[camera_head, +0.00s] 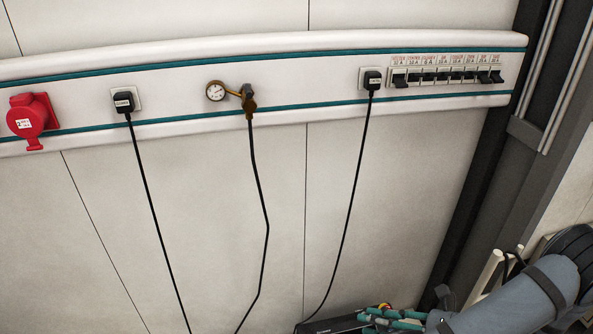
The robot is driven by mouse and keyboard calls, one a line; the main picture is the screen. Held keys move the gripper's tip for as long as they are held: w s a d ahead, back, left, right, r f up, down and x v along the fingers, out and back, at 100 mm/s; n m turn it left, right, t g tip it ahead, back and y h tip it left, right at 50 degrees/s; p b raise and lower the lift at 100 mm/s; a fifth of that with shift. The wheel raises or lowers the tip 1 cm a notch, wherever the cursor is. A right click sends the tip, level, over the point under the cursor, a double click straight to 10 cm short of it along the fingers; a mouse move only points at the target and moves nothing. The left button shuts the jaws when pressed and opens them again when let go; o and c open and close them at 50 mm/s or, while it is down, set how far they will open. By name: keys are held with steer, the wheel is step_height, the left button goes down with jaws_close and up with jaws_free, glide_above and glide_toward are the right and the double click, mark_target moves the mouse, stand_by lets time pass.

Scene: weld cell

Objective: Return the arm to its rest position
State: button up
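My arm reaches in at the lower right corner as a grey-blue, rounded link with dark bands. At its left end is what looks like my gripper (393,319), with teal and dark finger parts pointing left at the bottom edge. The finger parts are small and partly cut off by the frame. I cannot tell whether they are open or shut, or whether they hold anything. The rest of the arm is outside the picture.
A wall rail (300,78) carries a red socket (33,118), two black plugs (124,102) (372,80), a gauge with valve (216,91) and several breaker switches (450,76). Black cables hang down. A dark box (335,325) lies beside the finger parts. A dark post (495,150) stands right.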

steer(key=shift+a+r+m+t+h+p, duration=0.15)
steer(key=shift+r+m+t+p, duration=0.1)
steer(key=shift+r+p, duration=0.5)
steer(key=shift+a+r+m+t+h+p, duration=0.15)
steer(key=shift+r+m+t+p, duration=0.2)
steer(key=shift+r, duration=0.55)
steer(key=shift+s+d+f+g, duration=0.1)
steer(key=shift+f+g, duration=0.05)
steer(key=shift+g, duration=0.15)
